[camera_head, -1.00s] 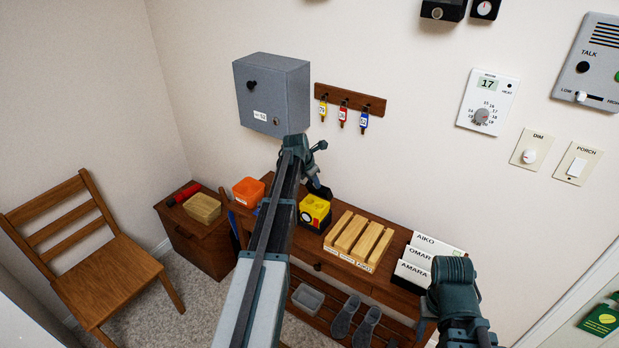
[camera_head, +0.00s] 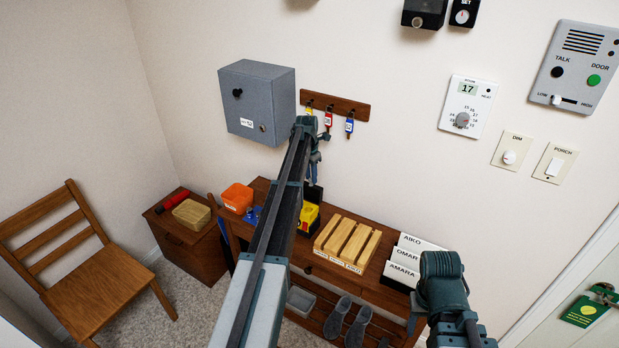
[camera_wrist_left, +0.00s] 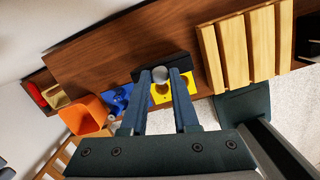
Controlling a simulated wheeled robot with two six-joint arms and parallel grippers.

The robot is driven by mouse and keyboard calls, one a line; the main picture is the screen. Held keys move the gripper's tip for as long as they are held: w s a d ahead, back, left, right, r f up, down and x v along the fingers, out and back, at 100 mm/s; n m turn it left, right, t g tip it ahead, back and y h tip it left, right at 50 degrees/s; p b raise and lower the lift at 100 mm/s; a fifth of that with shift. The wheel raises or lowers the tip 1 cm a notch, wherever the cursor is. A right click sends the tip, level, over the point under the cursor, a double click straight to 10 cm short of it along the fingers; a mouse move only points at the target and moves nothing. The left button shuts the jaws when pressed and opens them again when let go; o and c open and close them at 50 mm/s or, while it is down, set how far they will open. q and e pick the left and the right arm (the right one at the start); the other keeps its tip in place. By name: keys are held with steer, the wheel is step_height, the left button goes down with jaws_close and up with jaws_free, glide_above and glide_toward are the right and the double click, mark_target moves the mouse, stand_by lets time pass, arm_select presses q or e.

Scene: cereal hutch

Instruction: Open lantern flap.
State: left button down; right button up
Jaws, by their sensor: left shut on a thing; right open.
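The yellow-and-black lantern (camera_head: 303,219) stands on the wooden hutch top, partly hidden behind my left arm. A black flap-like panel (camera_head: 313,194) stands up at its back. In the left wrist view the yellow body (camera_wrist_left: 160,94) and the dark panel (camera_wrist_left: 178,65) show beyond the fingers. My left gripper (camera_head: 314,174) is over the lantern. Its fingers, also in the left wrist view (camera_wrist_left: 160,82), are shut on a small grey round knob (camera_wrist_left: 160,74) by the panel. My right gripper (camera_head: 414,312) is only partly seen at the lower right, open and well away from the lantern.
A slotted wooden block (camera_head: 347,242) and name cards (camera_head: 408,258) stand right of the lantern. An orange bin (camera_head: 237,198) and a blue item (camera_head: 253,214) are at its left. A grey wall box (camera_head: 256,100) and key rack (camera_head: 336,105) hang behind my left arm.

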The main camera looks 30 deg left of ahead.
arm_select(q)
steer(key=shift+w+a, duration=0.1)
steer(key=shift+w, duration=0.15)
steer(key=c, duration=0.7)
jaws_free()
steer(key=shift+s, duration=0.1)
steer(key=r+p, duration=0.4)
steer(key=s+r+p, duration=0.1)
steer(key=r+p, duration=0.8)
steer(key=shift+s+r+p, duration=0.35)
